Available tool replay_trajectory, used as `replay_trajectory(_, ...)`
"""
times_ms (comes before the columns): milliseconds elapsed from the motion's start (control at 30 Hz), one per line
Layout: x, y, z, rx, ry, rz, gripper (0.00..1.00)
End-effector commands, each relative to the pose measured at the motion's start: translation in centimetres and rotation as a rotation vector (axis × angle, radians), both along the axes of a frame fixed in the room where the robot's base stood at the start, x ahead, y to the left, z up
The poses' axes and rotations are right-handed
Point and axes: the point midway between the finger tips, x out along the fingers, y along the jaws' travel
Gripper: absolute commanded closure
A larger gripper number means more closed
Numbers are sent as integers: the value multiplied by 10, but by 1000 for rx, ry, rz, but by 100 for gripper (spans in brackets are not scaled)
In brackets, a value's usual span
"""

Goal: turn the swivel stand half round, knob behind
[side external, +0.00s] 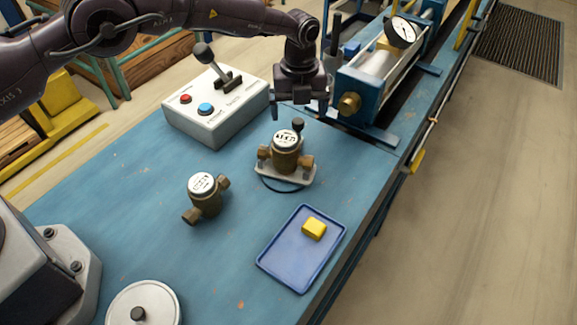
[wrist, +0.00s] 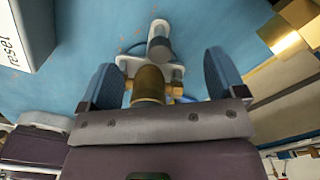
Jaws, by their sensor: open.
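The swivel stand (side external: 301,178) is a light grey plate on the blue bench, carrying a brass meter (side external: 286,158) with a white dial. A dark round knob (side external: 297,124) stands upright at the meter's far side in the side view, nearest my gripper. My gripper (side external: 300,110) is open, fingers down, above and behind the stand, and looks empty. In the wrist view, my gripper's fingers (wrist: 162,82) are spread to either side of a brass body. A grey knob-like post (wrist: 159,47) shows beyond it on the pale plate (wrist: 127,64). Contact cannot be told.
A control box (side external: 215,112) with a lever and red and blue buttons stands left of my gripper. A second brass meter (side external: 204,198) stands left of the stand. A test rig (side external: 380,80) stands behind right.

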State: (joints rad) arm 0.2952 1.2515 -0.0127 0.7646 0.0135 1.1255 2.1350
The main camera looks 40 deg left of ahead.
Motion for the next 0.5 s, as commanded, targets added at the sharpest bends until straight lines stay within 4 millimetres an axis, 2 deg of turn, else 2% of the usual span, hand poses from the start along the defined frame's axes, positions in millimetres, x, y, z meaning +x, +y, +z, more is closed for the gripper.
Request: replay_trajectory(500,0,0,-16,0,1,1,11)
